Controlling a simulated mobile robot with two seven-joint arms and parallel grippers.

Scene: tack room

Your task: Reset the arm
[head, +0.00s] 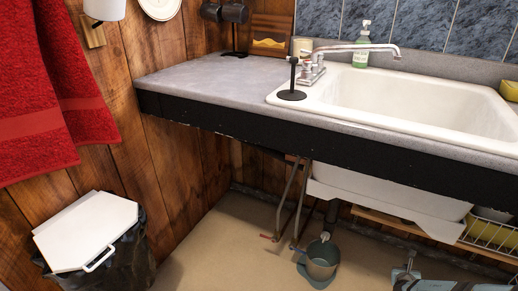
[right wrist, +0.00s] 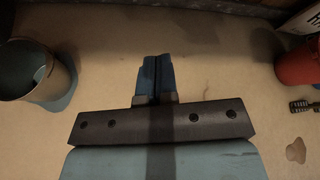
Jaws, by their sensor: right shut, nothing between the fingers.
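My right gripper (head: 408,268) shows at the bottom right of the head view, low in front of the sink counter. In the right wrist view its two blue fingertips (right wrist: 158,64) are pressed together with nothing between them. They point over the bare tan floor (right wrist: 205,60). My left gripper is in neither view.
A grey-teal bucket (head: 323,262) stands on the floor left of my right gripper. The counter (head: 200,82) with its white sink (head: 420,95) overhangs. A red container (right wrist: 298,66) is at the wrist view's right. A lidded bin (head: 85,232) stands far left.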

